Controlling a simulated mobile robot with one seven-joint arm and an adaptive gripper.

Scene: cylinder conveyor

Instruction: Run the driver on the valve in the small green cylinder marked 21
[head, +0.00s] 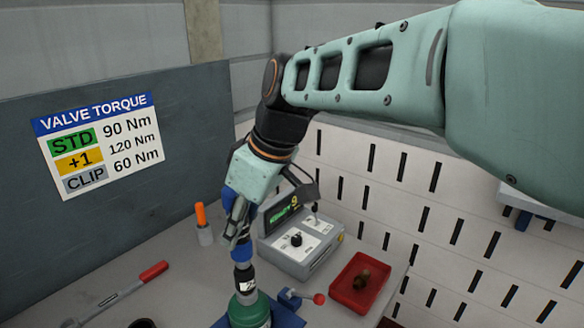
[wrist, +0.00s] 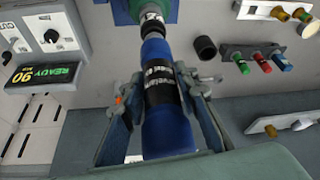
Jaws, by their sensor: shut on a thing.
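My gripper (head: 238,228) is shut on the blue driver (head: 242,252), which stands nose down. In the wrist view the fingers (wrist: 163,95) close on both sides of the driver (wrist: 168,128), around its black label band. The driver's dark nose (wrist: 152,45) lines up with the top of the small green cylinder (head: 250,312); I cannot tell whether it is fully seated on the valve, which is hidden. A white tag (wrist: 152,17) with dark marks shows at the cylinder's neck, not clearly readable. The cylinder stands in a blue holder (head: 288,318).
A control box (head: 295,250) stands behind, its display (wrist: 40,78) reading READY 90. A red tray (head: 345,291) holds a brass-coloured part. A red-handled wrench (head: 118,296) lies left. The wrist view shows a rack (wrist: 255,58) of coloured sockets and a loose black socket (wrist: 205,47).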

